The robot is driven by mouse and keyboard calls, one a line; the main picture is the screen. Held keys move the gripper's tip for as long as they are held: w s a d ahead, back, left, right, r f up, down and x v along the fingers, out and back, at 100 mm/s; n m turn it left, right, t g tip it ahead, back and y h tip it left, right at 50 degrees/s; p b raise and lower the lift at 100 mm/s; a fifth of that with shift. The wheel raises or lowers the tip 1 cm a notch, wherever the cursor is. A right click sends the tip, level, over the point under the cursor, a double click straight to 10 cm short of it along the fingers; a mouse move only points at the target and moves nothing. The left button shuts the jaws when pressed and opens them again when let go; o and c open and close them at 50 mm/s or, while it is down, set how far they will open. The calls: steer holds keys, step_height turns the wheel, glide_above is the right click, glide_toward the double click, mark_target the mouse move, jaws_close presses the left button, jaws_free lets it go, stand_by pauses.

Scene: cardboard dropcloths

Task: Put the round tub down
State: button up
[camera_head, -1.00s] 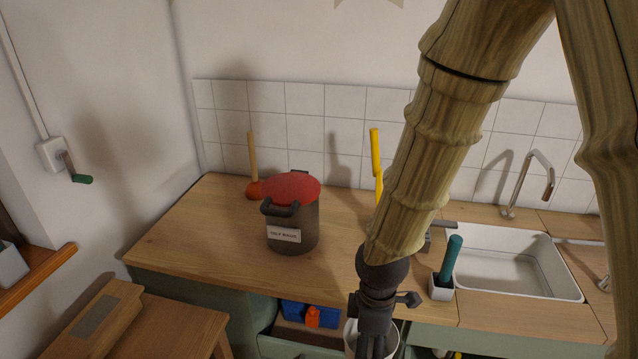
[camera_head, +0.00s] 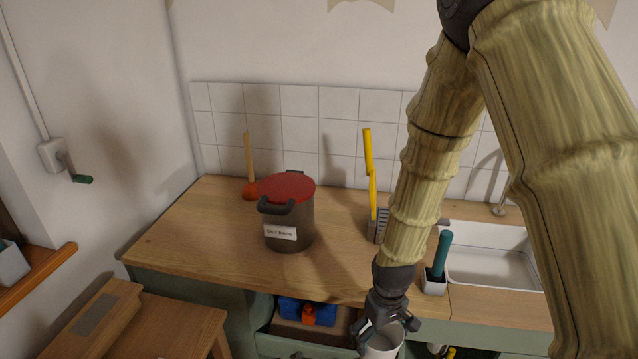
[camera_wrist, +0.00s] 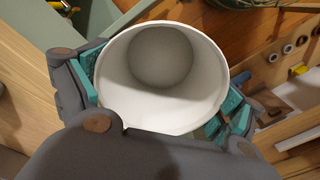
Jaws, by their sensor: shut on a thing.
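The round tub (camera_wrist: 200,60) is white and open-topped, with a rounded grey shape at its bottom. In the wrist view my gripper (camera_wrist: 165,95) is shut on it, with teal finger pads on both sides of its wall. In the head view the tub (camera_head: 384,346) hangs below my gripper (camera_head: 381,325), in front of the counter's front edge, at the bottom of the picture. Its lower part is cut off there, so what lies under it cannot be seen.
On the wooden counter (camera_head: 190,240) stand a dark bin with a red lid (camera_head: 289,215), a plunger (camera_head: 249,170), a yellow-handled tool (camera_head: 368,160) and a teal-handled brush in a holder (camera_head: 438,262). A sink (camera_head: 490,262) is right. An open drawer holds a blue thing (camera_head: 293,309).

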mark_target(389, 341)
steer(key=d+f+m, duration=0.1)
steer(key=w+d+f+m, duration=0.1)
steer(key=m, duration=0.1)
steer(key=w+d+f+m, duration=0.1)
steer(key=f, duration=0.1)
steer(key=shift+w+d+m, duration=0.15)
steer(key=shift+w+m, duration=0.1)
steer(key=shift+m, duration=0.15)
steer(key=shift+s, duration=0.2)
